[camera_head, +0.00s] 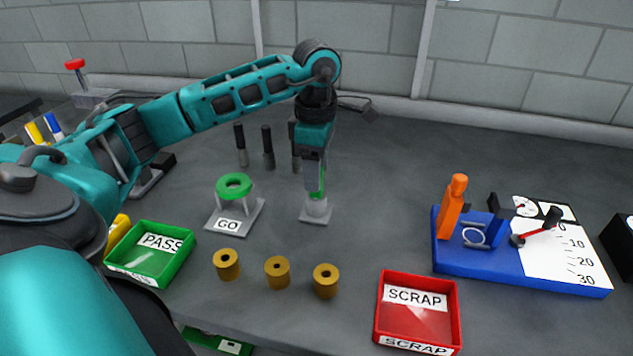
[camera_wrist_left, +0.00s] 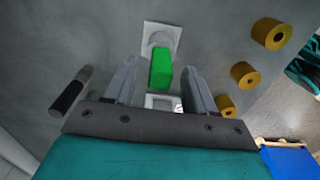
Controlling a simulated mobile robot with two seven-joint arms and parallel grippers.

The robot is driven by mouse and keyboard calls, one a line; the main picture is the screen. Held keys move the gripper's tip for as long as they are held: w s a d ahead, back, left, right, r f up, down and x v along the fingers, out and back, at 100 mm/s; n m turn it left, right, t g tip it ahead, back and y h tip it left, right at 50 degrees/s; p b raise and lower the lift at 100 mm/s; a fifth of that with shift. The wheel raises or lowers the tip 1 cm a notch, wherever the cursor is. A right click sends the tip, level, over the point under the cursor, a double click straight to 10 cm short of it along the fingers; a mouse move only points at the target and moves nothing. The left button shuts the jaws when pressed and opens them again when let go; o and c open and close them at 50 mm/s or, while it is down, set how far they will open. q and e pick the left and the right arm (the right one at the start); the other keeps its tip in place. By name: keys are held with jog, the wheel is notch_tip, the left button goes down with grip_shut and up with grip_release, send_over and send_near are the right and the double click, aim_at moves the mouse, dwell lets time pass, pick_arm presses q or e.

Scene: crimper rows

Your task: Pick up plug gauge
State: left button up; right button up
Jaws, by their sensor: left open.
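The plug gauge shows as a green handle (camera_head: 318,187) upright in a small grey stand (camera_head: 316,216) in the middle of the table. In the left wrist view the green handle (camera_wrist_left: 161,68) lies between the two fingers. My left gripper (camera_head: 315,180) points down over the stand, with its fingers partly hiding the handle. In the left wrist view the gripper (camera_wrist_left: 160,74) is open, with a finger on either side of the green handle and visible gaps. The gauge's lower end is hidden in the stand. My right gripper is not in view.
Several brass bushings (camera_head: 277,272) stand in front. A green PASS tray (camera_head: 180,265), a GO ring stand (camera_head: 245,215) and dark-handled pins (camera_head: 268,148) are to the left. A red SCRAP tray (camera_head: 455,318) and a blue fixture (camera_head: 480,263) are to the right.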

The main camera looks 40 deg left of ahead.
pick_arm(q)
jog(key=shift+f, duration=0.65)
jog(key=shift+c, duration=0.4)
grip_shut()
jog(key=shift+r, duration=0.1)
